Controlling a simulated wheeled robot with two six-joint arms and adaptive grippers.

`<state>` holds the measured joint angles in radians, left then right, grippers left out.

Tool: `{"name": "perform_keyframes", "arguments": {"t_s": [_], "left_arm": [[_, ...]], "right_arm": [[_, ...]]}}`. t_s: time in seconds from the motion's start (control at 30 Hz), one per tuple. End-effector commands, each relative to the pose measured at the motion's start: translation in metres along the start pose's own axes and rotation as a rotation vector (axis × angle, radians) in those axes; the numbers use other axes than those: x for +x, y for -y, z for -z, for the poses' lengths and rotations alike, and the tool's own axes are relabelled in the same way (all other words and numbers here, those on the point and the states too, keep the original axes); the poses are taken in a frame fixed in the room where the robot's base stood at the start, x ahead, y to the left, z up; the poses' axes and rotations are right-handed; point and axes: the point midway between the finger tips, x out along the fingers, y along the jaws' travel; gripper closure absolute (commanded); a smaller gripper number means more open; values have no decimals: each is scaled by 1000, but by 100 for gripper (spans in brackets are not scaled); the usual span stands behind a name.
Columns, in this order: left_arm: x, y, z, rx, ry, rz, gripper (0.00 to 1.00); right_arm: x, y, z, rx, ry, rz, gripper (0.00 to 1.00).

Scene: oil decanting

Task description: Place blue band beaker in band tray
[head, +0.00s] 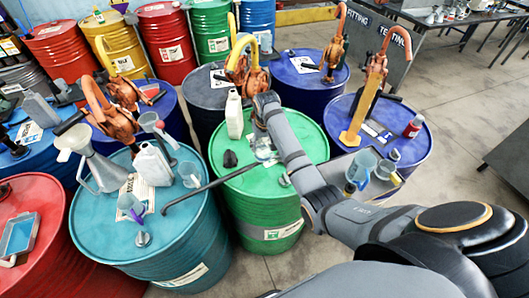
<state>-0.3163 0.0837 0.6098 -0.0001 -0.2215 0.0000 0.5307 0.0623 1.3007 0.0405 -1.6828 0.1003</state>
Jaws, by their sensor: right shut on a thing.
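My right arm reaches from the lower right to the green drum (225,185). Its gripper (262,138) points down above the drum top, shut on a small clear beaker with a bluish tint (263,154). I take this for the blue band beaker; its band is too small to make out, and the fingers are partly hidden by the wrist. I cannot tell whether its base touches the drum. A shallow tray with a blue inside (20,236) lies on the red drum at far left, and a grey tray (345,180) sits at right; neither shows a clear band label. My left gripper is out of view.
A white jug (234,114) and a dark knob stand left of the beaker. A long dark rod (208,188) crosses toward the teal drum (100,225), which holds a funnel, jugs and cups. Orange hand pumps (240,70) rise behind.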

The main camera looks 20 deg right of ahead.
Motion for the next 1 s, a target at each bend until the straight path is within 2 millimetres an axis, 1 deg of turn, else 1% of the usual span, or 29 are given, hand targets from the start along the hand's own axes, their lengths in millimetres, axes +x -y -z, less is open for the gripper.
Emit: {"name": "perform_keyframes", "arguments": {"t_s": [0.13,0.33,0.4,0.47,0.57,0.67,0.7,0.8,0.9,1.0], "left_arm": [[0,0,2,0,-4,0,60],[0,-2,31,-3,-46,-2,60],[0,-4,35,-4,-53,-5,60],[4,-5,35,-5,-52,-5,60],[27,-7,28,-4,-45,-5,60],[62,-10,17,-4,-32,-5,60],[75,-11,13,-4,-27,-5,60],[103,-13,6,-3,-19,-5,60],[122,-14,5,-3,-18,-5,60],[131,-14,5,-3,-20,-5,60]], "right_arm": [[-3,-1,3,0,-1,0,80],[-4,0,3,0,-1,0,80],[-3,0,3,-1,-1,0,80],[0,1,1,-5,0,0,80],[17,12,-14,-30,-1,2,80],[38,26,-40,-68,-3,4,80],[44,32,-52,-81,-4,5,80],[54,42,-80,-104,-4,9,80],[59,47,-103,-115,-4,13,80],[58,48,-118,-119,-2,17,80]]}}
